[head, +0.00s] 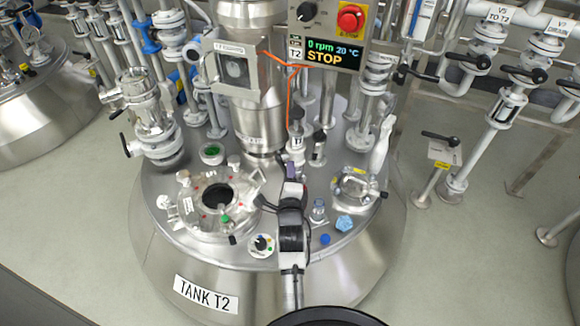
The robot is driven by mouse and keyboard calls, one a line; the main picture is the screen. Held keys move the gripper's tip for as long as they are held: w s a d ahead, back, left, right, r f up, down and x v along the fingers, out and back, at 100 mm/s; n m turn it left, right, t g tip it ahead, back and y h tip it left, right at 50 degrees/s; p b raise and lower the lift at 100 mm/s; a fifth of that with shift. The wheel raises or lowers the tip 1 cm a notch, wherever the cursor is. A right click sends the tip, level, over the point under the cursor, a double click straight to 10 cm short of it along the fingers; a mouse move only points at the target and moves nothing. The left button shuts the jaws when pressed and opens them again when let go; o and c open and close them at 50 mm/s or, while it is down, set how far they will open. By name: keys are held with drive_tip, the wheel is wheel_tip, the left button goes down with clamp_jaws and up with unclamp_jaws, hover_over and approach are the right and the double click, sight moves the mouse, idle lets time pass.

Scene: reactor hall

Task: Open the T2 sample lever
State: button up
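Tank T2 (207,294) is a broad steel vessel in the middle of the head view, with its name plate on the front. I cannot tell for sure which lever is the T2 sample lever. A small fitting with a white tag (297,143) stands at the back of the lid; its tag is too small to read surely. My arm reaches up from the bottom over the lid, and its far end, where my gripper (291,173) seems to be, is near and in front of that fitting. The fingers are too small and partly hidden; I see nothing held.
A round hatch (218,197) and a smaller port (357,186) flank my arm. A control box (325,52) reading STOP hangs above. A black-handled lever (440,138) stands on a post at right, before piping. Floor (450,260) at right is clear.

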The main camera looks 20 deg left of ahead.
drive_tip(key=shift+w, duration=0.2)
drive_tip(key=shift+c, duration=0.4)
clamp_jaws()
drive_tip(key=shift+r, duration=0.25)
